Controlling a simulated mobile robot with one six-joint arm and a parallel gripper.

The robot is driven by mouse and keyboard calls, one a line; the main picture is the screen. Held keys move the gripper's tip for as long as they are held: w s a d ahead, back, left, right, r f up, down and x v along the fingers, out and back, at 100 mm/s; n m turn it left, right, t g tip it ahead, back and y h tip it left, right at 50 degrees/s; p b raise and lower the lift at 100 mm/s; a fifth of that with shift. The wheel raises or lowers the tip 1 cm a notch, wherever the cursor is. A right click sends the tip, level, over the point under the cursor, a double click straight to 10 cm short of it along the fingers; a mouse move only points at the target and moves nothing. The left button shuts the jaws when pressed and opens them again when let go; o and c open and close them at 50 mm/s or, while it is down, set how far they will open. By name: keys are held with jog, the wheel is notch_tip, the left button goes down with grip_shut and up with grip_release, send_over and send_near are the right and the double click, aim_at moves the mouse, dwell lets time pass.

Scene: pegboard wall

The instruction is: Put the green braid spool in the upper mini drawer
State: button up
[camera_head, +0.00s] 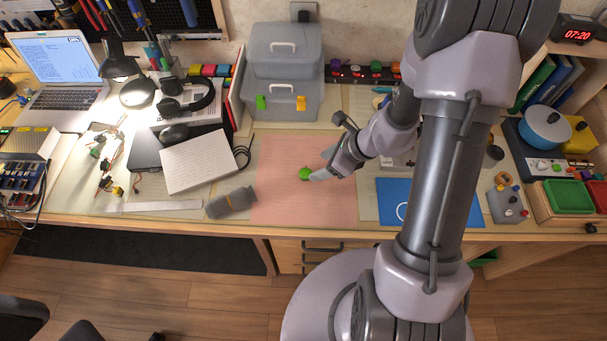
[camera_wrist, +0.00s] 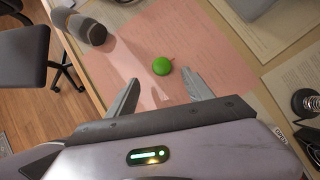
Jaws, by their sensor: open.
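The green braid spool (camera_head: 305,173) is a small, round, bright green thing lying on the pink mat (camera_head: 285,205). My gripper (camera_head: 320,166) is open at the mat's right side, with its fingertips close to the spool. In the wrist view the spool (camera_wrist: 162,66) shows just beyond and between the two spread fingers of my gripper (camera_wrist: 160,80), with nothing held. Under the desk edge, wooden drawer fronts with dark handles (camera_head: 322,244) look shut. Two stacked grey boxes with pale handles (camera_head: 283,47) stand behind the mat. I cannot tell which is the upper mini drawer.
A grey bottle-like cylinder (camera_head: 231,202) lies at the mat's left edge; it also shows in the wrist view (camera_wrist: 88,30). A blue sheet (camera_head: 390,205) lies to the right. The mat around the spool is clear.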

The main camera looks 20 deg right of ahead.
aim_at(307, 173)
jog(key=shift+b+x, duration=0.3)
jog(key=shift+x, duration=0.95)
jog(key=b+x, duration=0.2)
jog(key=x, duration=0.1)
jog(key=b+x, duration=0.1)
jog(key=x, duration=0.1)
jog(key=shift+d+f, duration=0.2)
jog(key=shift+f, duration=0.05)
jog(key=shift+r, duration=0.2)
grip_shut()
